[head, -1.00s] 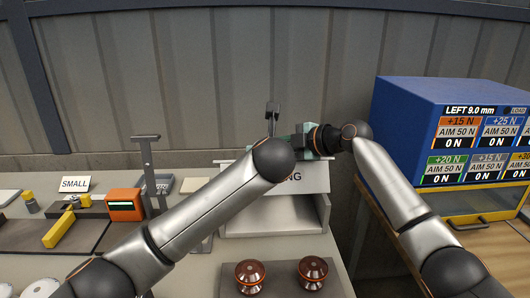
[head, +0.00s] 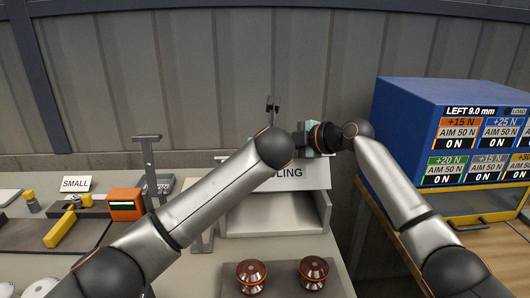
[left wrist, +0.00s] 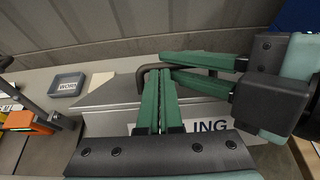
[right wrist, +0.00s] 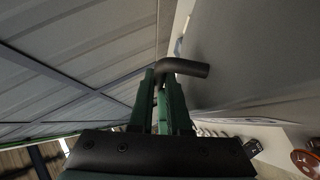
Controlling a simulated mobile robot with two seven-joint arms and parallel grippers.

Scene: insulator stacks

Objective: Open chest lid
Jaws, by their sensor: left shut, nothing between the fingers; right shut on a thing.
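The chest (head: 272,220) is a pale grey box at the back of the bench, with a panel lettered "...LING" (head: 312,177) on its upper front. In the left wrist view its grey top (left wrist: 115,92) bears a dark bent handle (left wrist: 150,68). The handle also shows in the right wrist view (right wrist: 188,68). My right gripper (right wrist: 164,88) is shut on the handle. In the left wrist view its green fingers come in from the right (left wrist: 165,62). My left gripper (left wrist: 160,75) is shut and empty, close beside the handle; my arm hides it in the head view. I cannot tell how far the lid is raised.
A blue cabinet with number panels (head: 420,115) stands close on the right. Two brown insulators (head: 250,275) are on a tray in front. An orange device (head: 125,205) and a dark stand (head: 148,165) are left. A grey wall is behind.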

